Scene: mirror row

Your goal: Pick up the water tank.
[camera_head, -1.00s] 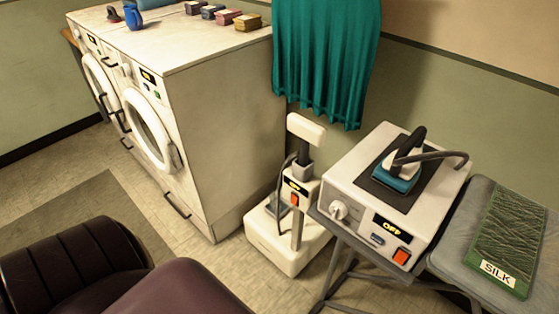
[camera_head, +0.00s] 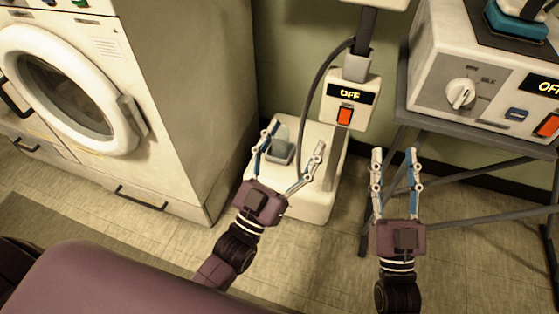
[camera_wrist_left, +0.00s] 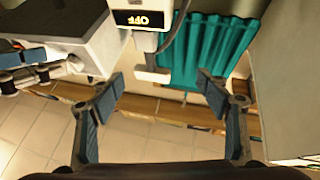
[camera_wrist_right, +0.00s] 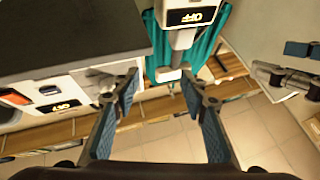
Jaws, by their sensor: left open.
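The water tank, seemingly the small grey box (camera_head: 280,150), sits on the white base (camera_head: 318,207) of the floor steamer in the head view. My left gripper (camera_head: 296,138) is open and empty in front of the steamer, its fingers appearing on either side of the tank in the picture. Its left finger covers part of the tank; I cannot tell whether it touches. My right gripper (camera_head: 394,155) is open and empty, right of the steamer and in front of the ironing station's stand. I cannot make out the tank in either wrist view.
The steamer's column carries a control box (camera_head: 348,105) reading OFF, with a dark hose beside it. A washing machine (camera_head: 65,95) stands close on the left. The ironing station (camera_head: 480,75) stands on a metal-legged stand (camera_head: 455,130) at right. Floor in front is clear.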

